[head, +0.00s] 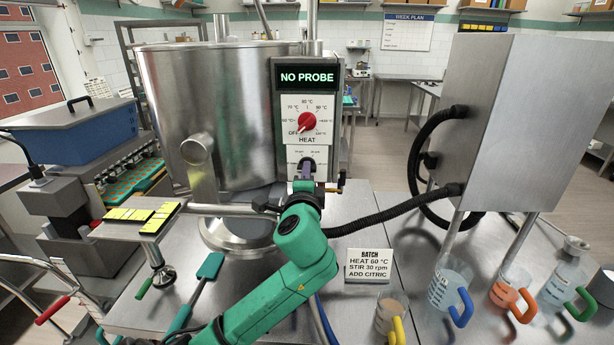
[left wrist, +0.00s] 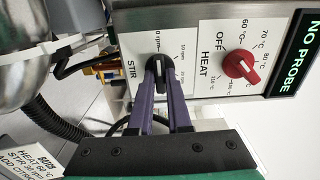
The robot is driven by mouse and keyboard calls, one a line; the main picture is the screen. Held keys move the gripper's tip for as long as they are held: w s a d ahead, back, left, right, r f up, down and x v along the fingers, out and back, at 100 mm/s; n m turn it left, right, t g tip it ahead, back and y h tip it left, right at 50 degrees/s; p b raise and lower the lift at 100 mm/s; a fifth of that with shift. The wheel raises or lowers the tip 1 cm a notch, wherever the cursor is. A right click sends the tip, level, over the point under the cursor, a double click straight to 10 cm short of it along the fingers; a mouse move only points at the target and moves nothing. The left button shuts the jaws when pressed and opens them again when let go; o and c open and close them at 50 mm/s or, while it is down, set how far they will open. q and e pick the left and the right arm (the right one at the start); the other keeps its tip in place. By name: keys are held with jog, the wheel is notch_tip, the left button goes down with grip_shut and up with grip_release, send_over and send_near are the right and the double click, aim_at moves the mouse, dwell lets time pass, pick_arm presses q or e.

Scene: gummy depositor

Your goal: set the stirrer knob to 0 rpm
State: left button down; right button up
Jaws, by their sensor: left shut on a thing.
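The control panel (head: 291,98) stands in front of the steel kettle. Its black stirrer knob (head: 307,163) is low on the panel under the red heat knob (head: 307,121). In the left wrist view the stirrer knob (left wrist: 158,63) sits beside the STIR label, with small rpm marks around it. My left gripper (left wrist: 160,75) has its purple fingers shut on this knob. The display (head: 307,78) reads NO PROBE. My right gripper is not in view.
A batch card (head: 369,266) reads HEAT 60 °C, STIR 30 rpm, ADD CITRIC. The kettle (head: 205,115) stands behind and left. A black hose (head: 392,212) runs to a steel box (head: 500,120) at right. Several jugs and a green spatula (head: 210,267) stand or lie on the bench.

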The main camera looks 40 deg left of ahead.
pick_arm(q)
jog(key=shift+f, duration=0.15)
jog(key=c, duration=0.9)
grip_release()
jog(key=shift+o, duration=0.2)
jog(key=shift+s, duration=0.1)
jog(key=p+v, duration=0.4)
jog(key=v, duration=1)
jog(key=shift+s+d, duration=0.2)
